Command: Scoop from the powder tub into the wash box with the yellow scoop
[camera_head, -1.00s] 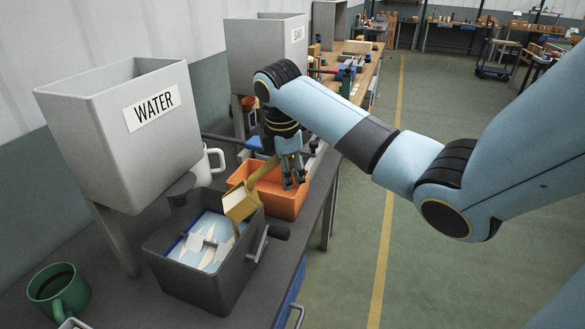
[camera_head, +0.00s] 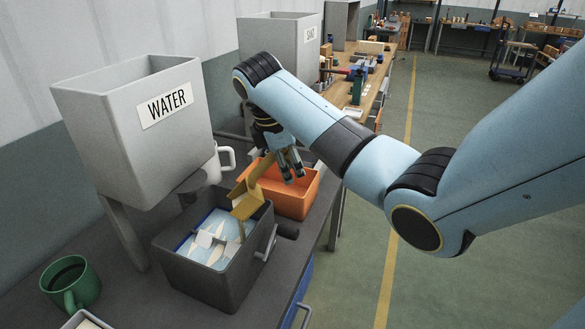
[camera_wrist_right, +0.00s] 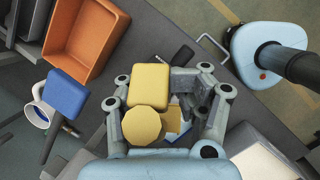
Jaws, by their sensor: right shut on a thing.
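The yellow scoop (camera_head: 249,203) is in my right gripper (camera_head: 292,176), which is shut on its handle. Its bowl is tipped over the grey wash box (camera_head: 212,285), near the box's far rim. The wash box has a side crank and holds pale blue liquid with white paddles. In the right wrist view the scoop (camera_wrist_right: 149,84) shows between the fingers (camera_wrist_right: 165,105), covering most of the box. I cannot see inside the bowl. A tub with pale contents (camera_head: 85,320), perhaps the powder tub, is cut off at the bottom edge. My left gripper is out of view.
An orange bin (camera_head: 312,190) stands just behind the wash box. The WATER hopper (camera_head: 130,130) stands at left, with a white mug (camera_head: 226,157) beside it. A green mug (camera_head: 70,283) is at front left. A blue-headed tool (camera_wrist_right: 67,93) lies near the orange bin.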

